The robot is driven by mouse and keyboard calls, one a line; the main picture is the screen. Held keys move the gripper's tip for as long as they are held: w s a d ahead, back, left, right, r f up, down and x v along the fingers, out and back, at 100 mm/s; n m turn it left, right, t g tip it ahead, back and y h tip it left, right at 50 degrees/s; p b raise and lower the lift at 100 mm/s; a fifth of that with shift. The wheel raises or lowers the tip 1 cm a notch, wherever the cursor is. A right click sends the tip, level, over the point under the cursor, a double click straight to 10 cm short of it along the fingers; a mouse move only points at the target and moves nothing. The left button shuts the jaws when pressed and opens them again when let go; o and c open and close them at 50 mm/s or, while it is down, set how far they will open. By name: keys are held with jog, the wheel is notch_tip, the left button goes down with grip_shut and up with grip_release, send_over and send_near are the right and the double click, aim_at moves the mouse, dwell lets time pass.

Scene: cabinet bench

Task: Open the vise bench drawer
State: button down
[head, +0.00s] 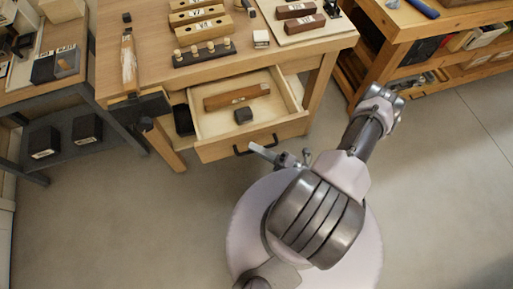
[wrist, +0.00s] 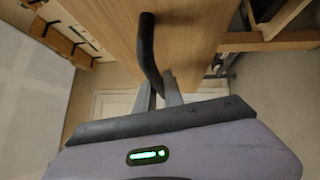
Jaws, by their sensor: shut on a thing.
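The vise bench (head: 150,60) has a dark vise (head: 140,106) at its front left corner. Its drawer (head: 215,150) is pulled out, with its inside showing. The dark bar handle (head: 238,152) is on the drawer front. My gripper (head: 260,149) is at this handle, shut on it. In the wrist view, my gripper's two fingers (wrist: 158,92) close around the lower end of the curved black handle (wrist: 147,40), against the wooden drawer front (wrist: 190,30).
Blocks and a peg rack (head: 205,54) stand on the bench top. A side shelf (head: 60,95) with dark boxes is at the left, and another wooden bench (head: 410,25) is at the right. The floor (head: 440,190) at the right is clear.

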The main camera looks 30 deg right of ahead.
jog(key=c, duration=1.5)
grip_release()
jog(key=shift+o, duration=0.2)
jog(key=p+v, duration=0.1)
jog(key=v, duration=1.6)
jog(key=shift+s+d+p, duration=0.15)
jog(key=shift+d+p, duration=0.05)
jog(key=shift+p, duration=0.1)
jog(key=shift+r, duration=0.15)
